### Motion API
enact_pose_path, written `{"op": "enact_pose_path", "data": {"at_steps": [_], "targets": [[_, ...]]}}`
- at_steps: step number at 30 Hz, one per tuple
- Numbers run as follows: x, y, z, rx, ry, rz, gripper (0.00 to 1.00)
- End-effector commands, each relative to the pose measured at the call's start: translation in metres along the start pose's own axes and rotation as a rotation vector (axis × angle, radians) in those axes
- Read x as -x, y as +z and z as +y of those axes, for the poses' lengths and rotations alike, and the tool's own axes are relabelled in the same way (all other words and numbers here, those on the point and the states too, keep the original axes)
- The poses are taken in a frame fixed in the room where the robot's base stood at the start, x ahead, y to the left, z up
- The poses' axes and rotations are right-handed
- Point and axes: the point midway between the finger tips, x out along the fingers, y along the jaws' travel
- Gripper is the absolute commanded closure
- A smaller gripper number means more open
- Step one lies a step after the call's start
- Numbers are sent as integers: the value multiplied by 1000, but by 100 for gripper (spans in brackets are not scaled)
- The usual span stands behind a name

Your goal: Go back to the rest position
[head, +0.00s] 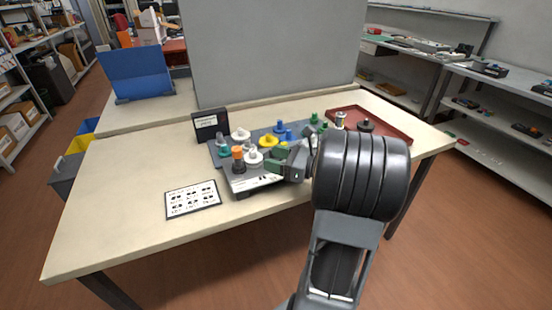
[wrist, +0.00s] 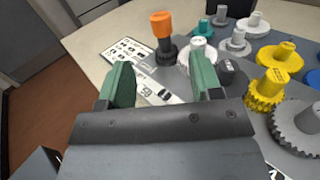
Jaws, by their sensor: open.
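My gripper (wrist: 160,88) has its two green fingers spread apart in the wrist view, with nothing between them. In the head view my gripper (head: 288,160) reaches over the front right part of a grey board with coloured knobs and gears. The orange-topped black knob (wrist: 162,38) stands beyond the fingers in the wrist view, and it also shows in the head view (head: 238,154). A yellow gear (wrist: 268,90) stands right of the fingers. My arm's thick black link hides the board's right side in the head view.
The table (head: 110,220) has free room at its front left. A white card with symbols (head: 193,199) lies left of the board. A black box (head: 210,126) stands behind it. A red tray (head: 385,125) lies at the right. A grey panel (head: 275,50) rises behind the table.

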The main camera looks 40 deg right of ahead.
Motion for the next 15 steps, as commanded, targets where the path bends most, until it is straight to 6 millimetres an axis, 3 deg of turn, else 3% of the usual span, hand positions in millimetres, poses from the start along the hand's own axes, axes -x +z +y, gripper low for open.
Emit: {"op": "enact_pose_path", "data": {"at_steps": [11, 14, 15], "targets": [[-3, 2, 4, 11, 14, 11, 41], [-16, 9, 24, 72, 91, 77, 41], [-25, 14, 40, 122, 150, 124, 41]]}}
